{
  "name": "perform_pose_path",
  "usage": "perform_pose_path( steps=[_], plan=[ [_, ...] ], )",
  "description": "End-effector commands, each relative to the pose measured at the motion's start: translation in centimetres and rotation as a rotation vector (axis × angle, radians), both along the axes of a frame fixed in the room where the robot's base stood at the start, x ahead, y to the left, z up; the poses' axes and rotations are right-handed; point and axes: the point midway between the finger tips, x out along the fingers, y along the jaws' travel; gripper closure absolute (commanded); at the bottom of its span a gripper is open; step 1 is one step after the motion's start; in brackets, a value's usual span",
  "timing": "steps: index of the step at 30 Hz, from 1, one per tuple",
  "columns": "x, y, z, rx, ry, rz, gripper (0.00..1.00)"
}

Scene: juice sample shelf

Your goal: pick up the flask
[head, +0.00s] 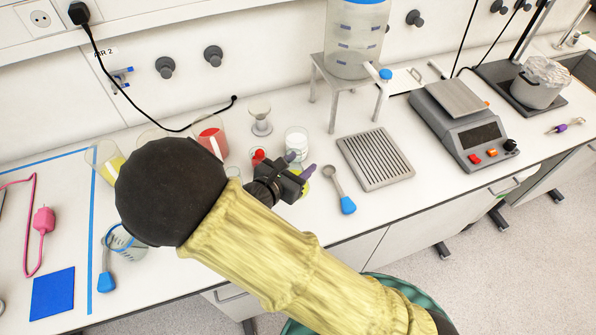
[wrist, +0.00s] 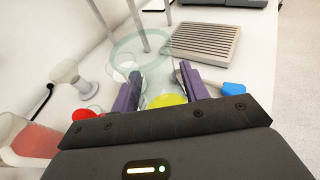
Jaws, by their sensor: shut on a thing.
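The flask (wrist: 166,101) is clear glass with yellow liquid. In the wrist view it sits between the two purple fingers of my gripper (wrist: 160,76), which is shut on it. Its clear upper part is hard to separate from the glass behind. In the head view my gripper (head: 300,165) hangs over the bench, and only a bit of the yellow flask (head: 304,189) shows below the fingers. My arm and wrist hide the rest. I cannot tell whether the flask's base touches the bench.
Close by stand a white-filled beaker (head: 296,141), a small red-filled vessel (head: 258,156), a red-filled beaker (head: 211,137) and a glass funnel-shaped vessel (head: 260,117). A blue-handled spoon (head: 346,204) and a ridged tray (head: 376,158) lie right. A dispenser stand (head: 345,83) is behind.

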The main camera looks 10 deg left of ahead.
Motion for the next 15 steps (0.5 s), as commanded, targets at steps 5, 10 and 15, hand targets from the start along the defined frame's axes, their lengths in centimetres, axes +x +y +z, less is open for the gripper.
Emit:
perform_pose_path(
  steps=[5,10,15],
  plan=[
    [0.0,0.0,1.7,0.002,-0.003,0.0,0.86],
    [0.0,0.0,2.7,0.0,-0.001,0.0,0.86],
    [0.0,0.0,3.4,0.001,-0.002,-0.001,0.86]
  ],
)
